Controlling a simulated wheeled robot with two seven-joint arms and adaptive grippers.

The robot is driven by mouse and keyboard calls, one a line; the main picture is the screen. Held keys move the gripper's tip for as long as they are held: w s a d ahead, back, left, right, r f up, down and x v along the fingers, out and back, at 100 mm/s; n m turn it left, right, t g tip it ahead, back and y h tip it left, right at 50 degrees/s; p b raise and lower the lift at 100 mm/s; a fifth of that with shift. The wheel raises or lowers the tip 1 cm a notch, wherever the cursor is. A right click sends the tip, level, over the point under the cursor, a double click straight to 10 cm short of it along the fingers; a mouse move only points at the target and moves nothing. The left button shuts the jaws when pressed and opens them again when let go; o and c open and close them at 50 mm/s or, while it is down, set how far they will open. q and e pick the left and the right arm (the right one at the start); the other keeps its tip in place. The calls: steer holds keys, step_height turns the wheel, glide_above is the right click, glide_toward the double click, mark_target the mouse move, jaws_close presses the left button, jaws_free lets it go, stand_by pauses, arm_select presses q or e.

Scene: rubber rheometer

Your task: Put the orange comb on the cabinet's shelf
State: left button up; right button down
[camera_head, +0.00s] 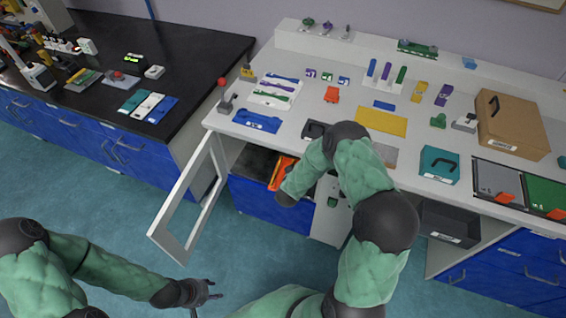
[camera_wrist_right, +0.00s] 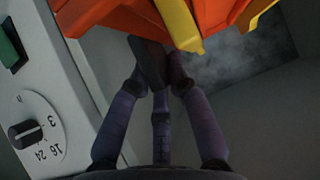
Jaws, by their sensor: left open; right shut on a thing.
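The orange comb (camera_head: 283,172) shows at the opening of the low cabinet under the white bench, partly hidden by my right arm. In the right wrist view, the orange comb (camera_wrist_right: 120,18) fills the top, with a yellow part beside it. My right gripper (camera_wrist_right: 158,75) is shut on it from below. The cabinet's shelf (camera_head: 250,160) is a dark surface behind the open white-framed door (camera_head: 184,200). I cannot tell whether the comb touches the shelf. My left gripper (camera_head: 205,292) is open and empty over the floor, low in the head view.
A pale panel with a dial (camera_wrist_right: 27,132) and a green switch (camera_wrist_right: 10,45) stands close left of my right gripper. A blue drawer front (camera_head: 268,208) lies below the opening. The bench top (camera_head: 300,135) holds many small items. The floor (camera_head: 125,225) left of the door is clear.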

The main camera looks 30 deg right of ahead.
steer(key=shift+m+g+h, duration=0.3)
steer(key=shift+m, duration=0.2)
steer(key=w+d+f+b, duration=0.2)
steer(key=w+f, duration=0.1)
steer(key=w, duration=0.1)
steer(key=w+d+f+b, duration=0.1)
steer(key=w+f+b, duration=0.1)
steer(key=w+f, duration=0.1)
steer(key=w+d+f+b, duration=0.2)
steer(key=w+f+b, duration=0.1)
steer(key=w+f, duration=0.1)
steer(key=shift+w+d+f, duration=0.2)
steer(key=shift+f, duration=0.15)
steer(key=shift+w+d+f, duration=0.15)
steer(key=shift+f, duration=0.2)
steer(key=shift+w+d+f, duration=0.1)
steer(key=shift+w+f, duration=0.05)
steer(key=shift+w, duration=0.15)
steer(key=shift+w+f+b, duration=0.15)
steer(key=shift+f+b, duration=0.15)
steer(key=shift+b, duration=0.05)
steer(key=f+b, duration=0.2)
steer(key=f, duration=0.1)
steer(key=shift+w+d+f, duration=0.1)
steer(key=shift+w+f, duration=0.1)
steer(key=shift+r, duration=0.1)
